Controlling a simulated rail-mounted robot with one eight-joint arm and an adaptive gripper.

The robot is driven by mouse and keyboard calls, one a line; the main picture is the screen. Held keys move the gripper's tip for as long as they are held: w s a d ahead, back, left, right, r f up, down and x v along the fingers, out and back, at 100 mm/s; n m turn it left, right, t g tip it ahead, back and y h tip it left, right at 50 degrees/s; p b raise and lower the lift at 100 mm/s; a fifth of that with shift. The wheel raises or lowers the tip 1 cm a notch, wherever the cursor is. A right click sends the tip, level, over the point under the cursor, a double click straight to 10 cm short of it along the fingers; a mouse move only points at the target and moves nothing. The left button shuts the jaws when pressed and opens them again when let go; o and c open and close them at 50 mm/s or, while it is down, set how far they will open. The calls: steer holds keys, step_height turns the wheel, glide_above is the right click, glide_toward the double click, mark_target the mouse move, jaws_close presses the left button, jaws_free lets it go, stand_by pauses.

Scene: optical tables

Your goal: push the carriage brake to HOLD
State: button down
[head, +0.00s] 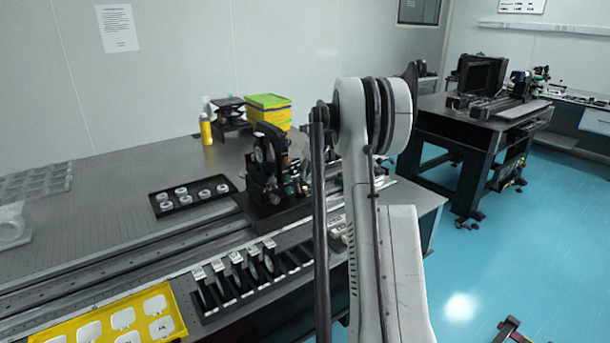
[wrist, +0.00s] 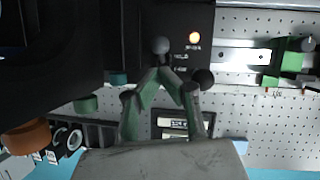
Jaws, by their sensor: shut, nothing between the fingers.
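The black carriage (head: 278,214) stands on the long rail in the head view, partly hidden behind my arm. A grey ball knob (wrist: 160,45) shows just beyond my fingertips, and a black ball knob (wrist: 203,78) is beside the right finger. I cannot tell which knob belongs to the brake, or whether either is touched. My gripper (wrist: 168,73) is shut and empty, close to the panel; it cannot be made out in the head view.
A rack of dark plates (head: 240,278) and a yellow tray (head: 118,318) lie along the table's front. A black tray of white rings (head: 192,196) is behind the rail. A green mount (wrist: 288,60) stands right of the panel. Blue floor is open at right.

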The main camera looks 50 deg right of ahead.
steer(key=w+p+v, duration=0.1)
steer(key=v, duration=1.2)
steer(key=shift+d+r, duration=0.25)
steer(key=shift+r, duration=0.05)
steer(key=shift+w, duration=0.1)
